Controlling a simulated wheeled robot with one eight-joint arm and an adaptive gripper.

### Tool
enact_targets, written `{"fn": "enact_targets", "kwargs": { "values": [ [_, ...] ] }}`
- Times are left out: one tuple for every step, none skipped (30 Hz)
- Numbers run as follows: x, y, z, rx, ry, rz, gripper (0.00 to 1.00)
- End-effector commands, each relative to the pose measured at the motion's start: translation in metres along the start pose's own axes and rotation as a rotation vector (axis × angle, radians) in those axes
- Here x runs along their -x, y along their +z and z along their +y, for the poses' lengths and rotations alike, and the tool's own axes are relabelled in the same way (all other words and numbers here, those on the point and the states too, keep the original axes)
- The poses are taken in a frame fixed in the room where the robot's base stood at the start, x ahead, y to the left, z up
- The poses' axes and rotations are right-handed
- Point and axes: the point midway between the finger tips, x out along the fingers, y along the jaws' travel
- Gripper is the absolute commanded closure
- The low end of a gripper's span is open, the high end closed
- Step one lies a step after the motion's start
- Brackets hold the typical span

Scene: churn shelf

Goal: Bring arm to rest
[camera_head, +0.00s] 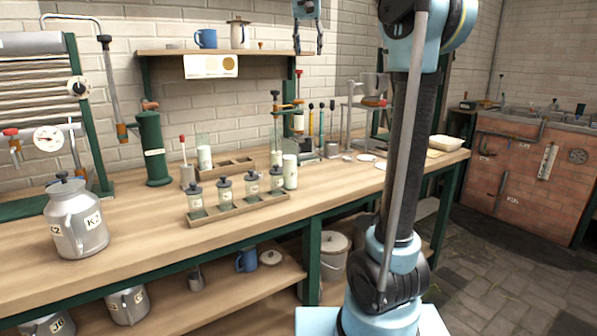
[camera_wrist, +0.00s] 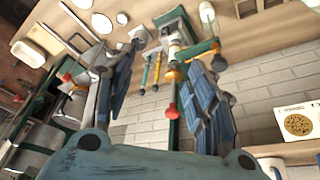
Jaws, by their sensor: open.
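My gripper (camera_head: 308,40) hangs at the top of the head view, fingers pointing down, in front of the brick wall and beside the right end of the wall shelf. Its two fingers are apart with nothing between them. In the wrist view my gripper (camera_wrist: 155,90) also shows open and empty, with the wall and bench tools beyond it. My arm column stands at the right of centre in the head view and hides part of the bench behind it.
The wall shelf (camera_head: 150,52) holds a blue mug (camera_head: 205,38) and a white pitcher (camera_head: 239,33). The bench (camera_head: 130,235) carries a metal can (camera_head: 76,222), a wooden rack (camera_head: 240,208) of jars and several upright tools. A brick unit (camera_head: 525,180) stands right; floor is open before it.

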Motion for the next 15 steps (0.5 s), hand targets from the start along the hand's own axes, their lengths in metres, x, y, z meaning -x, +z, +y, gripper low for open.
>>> {"fn": "enact_targets", "kwargs": {
  "values": [
    [-0.006, 0.007, 0.008, 0.000, 0.001, -0.005, 0.50],
    [-0.010, 0.013, 0.013, 0.003, 0.001, -0.008, 0.50],
    [-0.016, 0.020, 0.019, 0.008, 0.001, -0.012, 0.50],
    [-0.021, 0.026, 0.025, 0.011, 0.002, -0.016, 0.50],
    [-0.027, 0.033, 0.031, 0.015, 0.002, -0.019, 0.50],
    [-0.035, 0.044, 0.039, 0.020, 0.002, -0.025, 0.50],
    [-0.042, 0.052, 0.045, 0.025, 0.002, -0.029, 0.50],
    [-0.049, 0.060, 0.051, 0.029, 0.001, -0.033, 0.50],
    [-0.058, 0.071, 0.058, 0.034, 0.001, -0.038, 0.50],
    [-0.065, 0.080, 0.064, 0.039, 0.000, -0.042, 0.50],
    [-0.072, 0.089, 0.070, 0.043, 0.000, -0.046, 0.50],
    [-0.081, 0.101, 0.078, 0.049, 0.000, -0.052, 0.50],
    [-0.089, 0.110, 0.083, 0.052, -0.001, -0.056, 0.50],
    [-0.096, 0.120, 0.088, 0.057, -0.002, -0.060, 0.50],
    [-0.107, 0.133, 0.096, 0.062, -0.003, -0.066, 0.50]
  ]
}}
